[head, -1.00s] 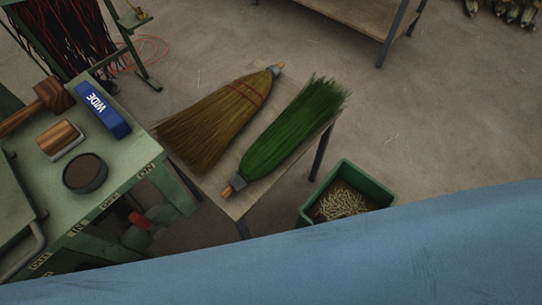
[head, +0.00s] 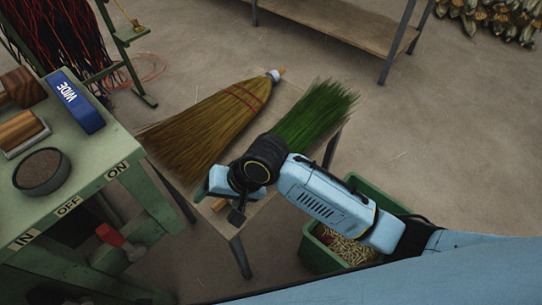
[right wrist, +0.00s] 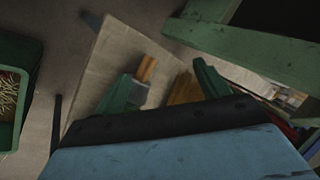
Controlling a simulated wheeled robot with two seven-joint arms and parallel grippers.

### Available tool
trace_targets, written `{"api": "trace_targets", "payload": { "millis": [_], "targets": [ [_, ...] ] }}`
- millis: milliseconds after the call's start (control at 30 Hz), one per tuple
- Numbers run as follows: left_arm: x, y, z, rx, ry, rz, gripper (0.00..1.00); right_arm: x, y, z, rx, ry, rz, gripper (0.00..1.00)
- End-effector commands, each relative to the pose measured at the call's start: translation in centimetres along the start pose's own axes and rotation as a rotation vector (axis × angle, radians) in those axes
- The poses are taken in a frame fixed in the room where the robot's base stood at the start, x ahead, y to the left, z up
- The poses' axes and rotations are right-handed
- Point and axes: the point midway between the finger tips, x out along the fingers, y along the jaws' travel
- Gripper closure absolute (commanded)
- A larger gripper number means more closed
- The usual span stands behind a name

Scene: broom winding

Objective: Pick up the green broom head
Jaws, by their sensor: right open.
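The green broom head (head: 316,112) lies on a small table, bristles toward the upper right. My right arm covers its lower half in the head view. Its orange handle stub (right wrist: 147,68) and grey collar (right wrist: 139,91) show in the right wrist view. My right gripper (head: 219,203) is over the stub end of the broom head, open. In the right wrist view its two green fingers (right wrist: 165,85) stand apart, with the stub seen between them, nearer the left finger. I cannot tell whether they touch it. My left gripper is out of view.
A tan broom head (head: 213,125) lies beside the green one on the small table (head: 287,92). A green bin (head: 316,253) of pale bits stands under my right forearm. A green workbench (head: 92,158) with a blue WIDE block (head: 76,102) is at left.

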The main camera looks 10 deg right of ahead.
Motion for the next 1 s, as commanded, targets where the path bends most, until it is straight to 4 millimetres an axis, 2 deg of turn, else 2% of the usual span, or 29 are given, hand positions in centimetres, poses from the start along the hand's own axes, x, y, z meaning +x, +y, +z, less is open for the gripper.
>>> {"api": "trace_targets", "payload": {
  "millis": [33, 133, 300, 500, 733, 867, 1000],
  "targets": [
    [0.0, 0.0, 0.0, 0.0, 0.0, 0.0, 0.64, -0.3, -1.6, -0.5, 0.011, -0.019, 0.008, 0.26],
    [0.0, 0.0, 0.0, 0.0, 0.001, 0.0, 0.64, -0.9, -3.8, -0.6, 0.069, -0.07, 0.049, 0.26],
    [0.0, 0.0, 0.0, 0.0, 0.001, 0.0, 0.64, -2.3, -5.0, -1.3, 0.211, -0.108, 0.204, 0.26],
    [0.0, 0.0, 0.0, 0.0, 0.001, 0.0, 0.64, -4.8, -3.8, -3.8, 0.427, -0.038, 0.422, 0.26],
    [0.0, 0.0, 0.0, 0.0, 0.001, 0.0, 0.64, -7.3, -2.2, -6.1, 0.608, 0.067, 0.56, 0.26],
    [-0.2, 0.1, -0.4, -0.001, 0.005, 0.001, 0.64, -7.3, -1.6, -6.5, 0.643, 0.087, 0.581, 0.26],
    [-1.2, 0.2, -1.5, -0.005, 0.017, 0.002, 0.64, -5.7, -0.6, -6.2, 0.645, 0.087, 0.583, 0.26]
  ]
}}
